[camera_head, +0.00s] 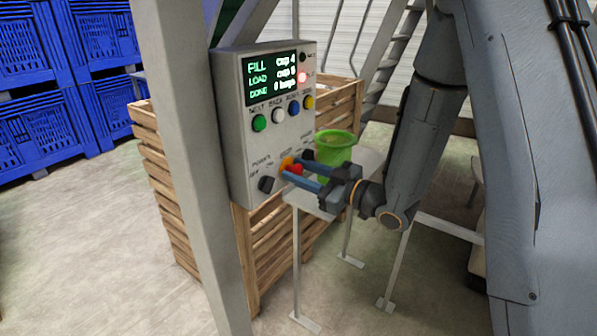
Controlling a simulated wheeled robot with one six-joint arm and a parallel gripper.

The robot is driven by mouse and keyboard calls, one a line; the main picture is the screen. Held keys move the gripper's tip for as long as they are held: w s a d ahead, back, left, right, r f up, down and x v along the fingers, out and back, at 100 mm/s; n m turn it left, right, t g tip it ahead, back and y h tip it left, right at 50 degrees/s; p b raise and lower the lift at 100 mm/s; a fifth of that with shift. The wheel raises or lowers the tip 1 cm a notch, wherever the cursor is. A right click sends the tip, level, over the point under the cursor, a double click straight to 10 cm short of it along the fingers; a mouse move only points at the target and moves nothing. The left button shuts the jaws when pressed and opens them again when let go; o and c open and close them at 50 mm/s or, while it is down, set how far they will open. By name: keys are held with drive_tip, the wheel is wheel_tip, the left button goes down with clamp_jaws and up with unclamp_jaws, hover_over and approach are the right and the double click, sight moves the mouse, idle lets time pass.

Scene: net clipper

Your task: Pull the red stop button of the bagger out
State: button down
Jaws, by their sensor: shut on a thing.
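The bagger's control box (237,150) is a grey panel on a post, left of centre in the head view. Its red stop button (296,169) sits low on the front face, with an orange-yellow part (287,162) beside it. My gripper (293,169) reaches in from the right, its two blue fingers on either side of the red button. The fingers are shut on the button and partly hide it. I cannot tell how far the button stands out from the panel.
A lit screen (272,77) and green, white, blue and yellow buttons are above. A black knob (266,184) is lower left. A green bucket (334,155) stands on a small table (368,160) behind my gripper. Wooden crates (168,190) and blue crates (35,90) stand behind.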

drive_tip(key=shift+s+d, duration=0.4)
drive_tip(key=shift+d, duration=0.1)
drive_tip(key=c, duration=1.2)
unclamp_jaws()
drive_tip(key=shift+d, duration=0.1)
drive_tip(key=b+v, duration=0.2)
drive_tip(key=v, duration=0.5)
drive_tip(key=shift+s+d, duration=0.25)
drive_tip(key=shift+s, duration=0.05)
